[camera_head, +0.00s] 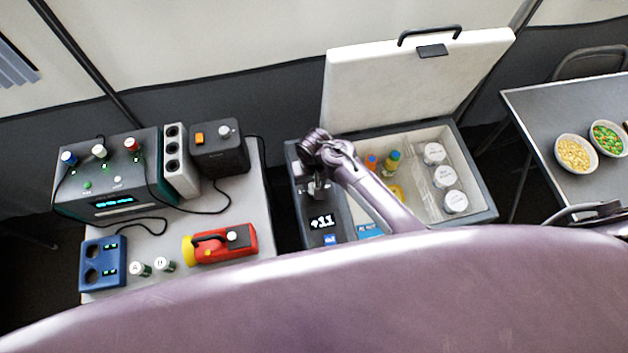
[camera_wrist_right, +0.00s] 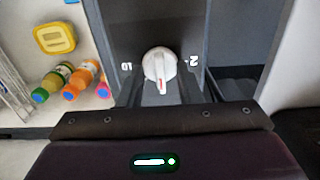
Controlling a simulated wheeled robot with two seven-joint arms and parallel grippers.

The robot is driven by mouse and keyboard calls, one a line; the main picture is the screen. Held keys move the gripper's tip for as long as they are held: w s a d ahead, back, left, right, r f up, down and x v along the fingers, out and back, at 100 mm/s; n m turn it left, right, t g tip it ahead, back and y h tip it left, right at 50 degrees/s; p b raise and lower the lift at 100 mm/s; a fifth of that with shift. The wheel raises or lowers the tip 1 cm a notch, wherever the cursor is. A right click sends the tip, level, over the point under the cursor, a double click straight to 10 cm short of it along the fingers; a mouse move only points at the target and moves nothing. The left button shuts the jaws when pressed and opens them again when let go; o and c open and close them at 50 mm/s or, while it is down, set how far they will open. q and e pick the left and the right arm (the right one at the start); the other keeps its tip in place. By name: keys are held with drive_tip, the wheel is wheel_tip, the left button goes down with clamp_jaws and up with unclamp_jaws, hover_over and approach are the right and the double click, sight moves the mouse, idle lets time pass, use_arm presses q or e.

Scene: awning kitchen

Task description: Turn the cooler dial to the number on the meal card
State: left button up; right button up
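The cooler (camera_head: 480,212) stands open, with its dial panel at its left end. A display (camera_head: 322,221) there seems to read +11. The white dial (camera_wrist_right: 160,64) shows in the right wrist view, its red mark toward the bottom of the picture. Labels that look like 10 and -2 flank it. My right gripper (camera_head: 316,190) is over this panel and hides the dial in the head view. In its wrist view the fingers (camera_wrist_right: 160,92) are apart, either side of the dial's lower part; I cannot tell whether they touch it. No meal card can be made out. My left gripper is not in view.
The raised lid (camera_head: 410,85) stands behind the cooler. White-lidded tubs (camera_head: 445,177) and bottles (camera_head: 391,160) are inside. A left table (camera_head: 150,245) holds devices and a red-yellow flashlight (camera_head: 220,244). A right table (camera_head: 540,110) holds two food bowls (camera_head: 573,154).

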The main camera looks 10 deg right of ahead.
clamp_jaws()
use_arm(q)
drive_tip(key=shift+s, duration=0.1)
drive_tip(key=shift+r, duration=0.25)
use_arm(e)
drive_tip(key=shift+r, duration=0.1)
drive_tip(key=shift+n+p, duration=0.6)
drive_tip(key=shift+n, duration=0.2)
drive_tip(key=shift+n+p, duration=0.6)
drive_tip(key=shift+n, duration=0.6)
use_arm(q)
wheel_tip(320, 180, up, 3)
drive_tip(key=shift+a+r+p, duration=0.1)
drive_tip(key=shift+p, duration=0.55)
use_arm(e)
drive_tip(key=n, duration=0.4)
drive_tip(key=shift+n, duration=0.3)
